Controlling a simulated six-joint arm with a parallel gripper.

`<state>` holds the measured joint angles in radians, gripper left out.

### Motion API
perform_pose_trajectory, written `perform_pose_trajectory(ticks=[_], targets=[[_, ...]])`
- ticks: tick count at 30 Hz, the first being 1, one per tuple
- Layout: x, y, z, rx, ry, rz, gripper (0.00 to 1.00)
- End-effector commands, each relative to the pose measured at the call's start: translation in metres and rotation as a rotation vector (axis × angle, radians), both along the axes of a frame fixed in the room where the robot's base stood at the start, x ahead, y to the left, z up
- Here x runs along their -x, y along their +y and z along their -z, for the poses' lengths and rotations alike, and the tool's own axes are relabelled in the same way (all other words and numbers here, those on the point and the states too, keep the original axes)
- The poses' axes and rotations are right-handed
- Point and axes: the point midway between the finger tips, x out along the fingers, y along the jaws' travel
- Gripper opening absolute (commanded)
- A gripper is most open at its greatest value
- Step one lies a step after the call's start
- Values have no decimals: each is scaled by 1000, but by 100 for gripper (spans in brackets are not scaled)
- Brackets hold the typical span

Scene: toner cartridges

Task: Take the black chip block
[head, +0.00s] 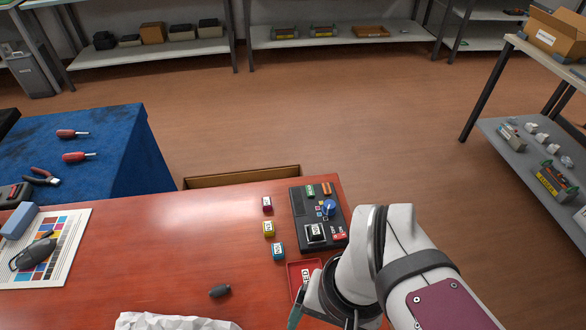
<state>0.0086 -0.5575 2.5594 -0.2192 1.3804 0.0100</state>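A black block with a white label (315,232) sits on the front part of a dark device (298,210) on the red-brown table; it looks like the black chip block, but its label is too small to read surely. Magenta (267,204), yellow (269,229) and cyan (278,251) labelled blocks stand in a column left of the device. My gripper (302,318) is at the bottom edge of the head view, in front of the device and apart from the black block. Its fingertips are mostly cut off or hidden by my wrist, so its opening does not show.
A red labelled tray (293,270) lies in front of the device, partly covered by my arm. The device carries a blue knob (329,208). A small dark grey object (220,290) and crumpled white paper (170,322) lie left of my gripper. The table's left-middle is clear.

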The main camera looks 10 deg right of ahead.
Motion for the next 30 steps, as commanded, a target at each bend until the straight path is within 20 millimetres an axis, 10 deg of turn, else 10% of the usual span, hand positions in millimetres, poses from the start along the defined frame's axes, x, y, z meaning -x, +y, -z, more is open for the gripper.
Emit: perform_pose_trajectory(ticks=[4,15,30], targets=[[-38,-7,-11,16,-41,-286,80],[-241,-53,14,76,-171,-1874,80],[-259,-58,118,74,-174,-2048,80]])
